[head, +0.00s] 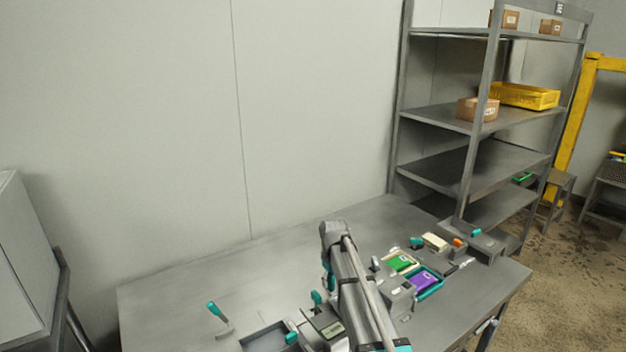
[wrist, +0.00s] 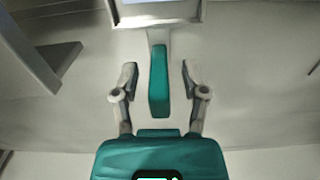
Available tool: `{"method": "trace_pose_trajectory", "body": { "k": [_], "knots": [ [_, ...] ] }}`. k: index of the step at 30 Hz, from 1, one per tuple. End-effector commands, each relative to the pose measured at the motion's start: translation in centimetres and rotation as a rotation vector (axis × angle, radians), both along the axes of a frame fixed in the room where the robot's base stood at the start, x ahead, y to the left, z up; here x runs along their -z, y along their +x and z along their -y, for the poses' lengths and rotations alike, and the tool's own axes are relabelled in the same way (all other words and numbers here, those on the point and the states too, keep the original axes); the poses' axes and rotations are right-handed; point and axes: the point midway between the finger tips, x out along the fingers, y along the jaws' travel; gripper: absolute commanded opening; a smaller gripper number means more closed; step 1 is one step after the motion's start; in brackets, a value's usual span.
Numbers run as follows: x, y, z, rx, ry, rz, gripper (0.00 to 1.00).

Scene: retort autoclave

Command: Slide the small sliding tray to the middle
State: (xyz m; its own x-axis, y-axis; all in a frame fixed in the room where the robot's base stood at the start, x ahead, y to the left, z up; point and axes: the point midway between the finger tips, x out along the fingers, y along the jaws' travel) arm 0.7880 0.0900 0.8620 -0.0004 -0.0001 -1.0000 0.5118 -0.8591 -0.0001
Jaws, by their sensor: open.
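In the wrist view, my gripper (wrist: 158,76) is open, with one finger on each side of an upright teal handle (wrist: 158,98). Gaps show between the handle and both fingers. The handle joins a short grey stem to a grey metal frame (wrist: 128,23) at the top edge, with a pale inside; only its near side shows, and I cannot tell for sure whether this is the small sliding tray. In the head view, my arm covers the middle of the bench, and the fingertips are hidden. A teal handle (head: 316,297) stands just left of the arm.
A grey bench (head: 190,285) carries a teal-tipped lever (head: 217,314) and a shallow grey tray (head: 262,340) at the front. Right of my arm are a green item (head: 399,263), a purple item (head: 424,281) and grey fixtures. A shelf rack (head: 470,165) stands behind right. The bench's left back is clear.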

Motion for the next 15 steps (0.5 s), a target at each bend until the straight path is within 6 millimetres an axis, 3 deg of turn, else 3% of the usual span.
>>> {"method": "trace_pose_trajectory", "body": {
  "k": [8, 15],
  "knots": [
    [-1.5, -6.1, 2.6, 0.115, 0.0, 0.0, 0.57],
    [-3.3, -14.8, 5.9, 0.295, -0.001, -0.001, 0.57]
  ]
}}
